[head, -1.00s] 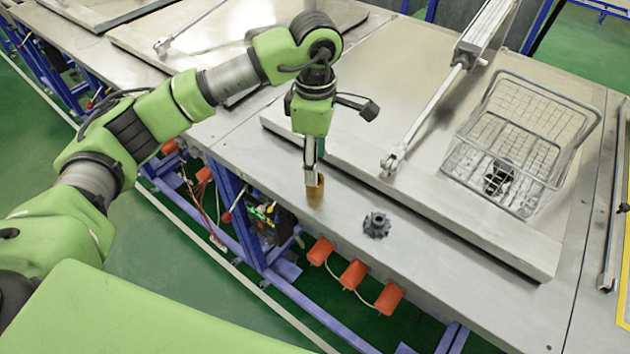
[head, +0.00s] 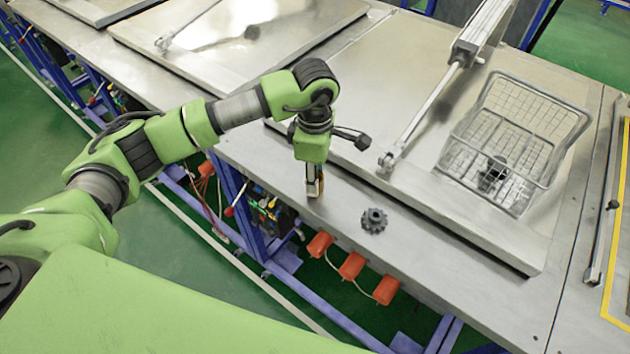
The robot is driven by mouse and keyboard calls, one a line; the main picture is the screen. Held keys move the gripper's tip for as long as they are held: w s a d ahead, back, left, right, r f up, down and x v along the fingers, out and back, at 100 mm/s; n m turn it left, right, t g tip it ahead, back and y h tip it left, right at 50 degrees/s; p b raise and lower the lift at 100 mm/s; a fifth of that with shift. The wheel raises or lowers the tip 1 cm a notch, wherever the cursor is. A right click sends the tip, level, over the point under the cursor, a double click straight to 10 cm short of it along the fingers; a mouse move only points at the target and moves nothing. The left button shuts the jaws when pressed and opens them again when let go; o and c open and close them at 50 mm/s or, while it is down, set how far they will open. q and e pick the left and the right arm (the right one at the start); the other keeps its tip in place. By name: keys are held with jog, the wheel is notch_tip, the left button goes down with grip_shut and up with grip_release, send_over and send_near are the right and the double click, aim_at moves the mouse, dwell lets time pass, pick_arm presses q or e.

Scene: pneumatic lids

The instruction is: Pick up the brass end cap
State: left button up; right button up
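The brass end cap (head: 320,185) stands near the front edge of the steel bench. Only a small brass-coloured part shows, because my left gripper (head: 314,186) is in front of it. The gripper points straight down, with its fingers at the height of the cap and seemingly around it. I cannot tell whether the fingers are closed on it, nor whether the cap touches the bench. My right gripper is not in view.
A dark toothed gear (head: 374,220) lies right of the cap. A raised metal lid (head: 440,215) lies behind, carrying a pneumatic cylinder (head: 482,32) and a wire basket (head: 545,120) with a dark part (head: 493,172) inside. Red-orange pedals (head: 352,266) hang below the front edge.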

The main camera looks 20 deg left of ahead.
pick_arm(q)
grip_shut()
jog(key=shift+w+r, duration=0.1)
jog(key=shift+r, duration=0.05)
